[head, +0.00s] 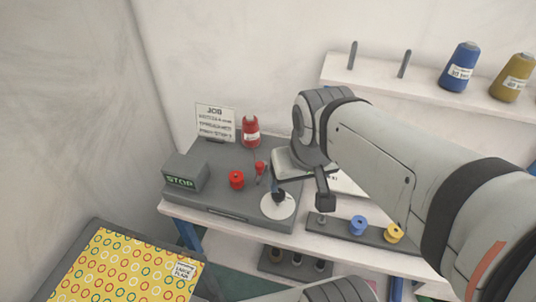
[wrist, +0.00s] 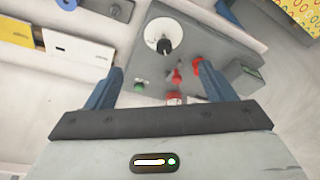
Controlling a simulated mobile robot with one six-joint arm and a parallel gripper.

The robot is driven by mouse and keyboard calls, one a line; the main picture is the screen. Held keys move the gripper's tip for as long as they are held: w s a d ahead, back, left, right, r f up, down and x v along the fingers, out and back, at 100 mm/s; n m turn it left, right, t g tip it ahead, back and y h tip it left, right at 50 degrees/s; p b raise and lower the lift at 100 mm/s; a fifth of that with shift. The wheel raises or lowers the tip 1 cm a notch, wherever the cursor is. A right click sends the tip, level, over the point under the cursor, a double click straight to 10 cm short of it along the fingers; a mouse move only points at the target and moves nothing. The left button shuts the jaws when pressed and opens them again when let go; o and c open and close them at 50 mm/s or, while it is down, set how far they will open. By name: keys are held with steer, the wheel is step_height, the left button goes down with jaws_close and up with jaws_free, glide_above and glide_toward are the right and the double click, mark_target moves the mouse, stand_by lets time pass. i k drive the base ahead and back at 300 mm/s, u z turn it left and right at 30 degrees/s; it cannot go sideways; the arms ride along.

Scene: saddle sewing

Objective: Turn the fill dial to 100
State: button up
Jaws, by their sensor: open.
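The fill dial appears to be the white disc (head: 279,211) with a black knob, on the front right of the grey machine base.
A rack with a blue bobbin (head: 358,225) and a yellow bobbin (head: 393,233) lies right. A JOB card (head: 215,121) stands behind. Patterned fabric (head: 115,270) lies front left.

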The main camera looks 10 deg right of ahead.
mark_target(279, 197)
steer(key=u, duration=0.9)
steer(key=k, duration=1)
steer(key=z, duration=0.1)
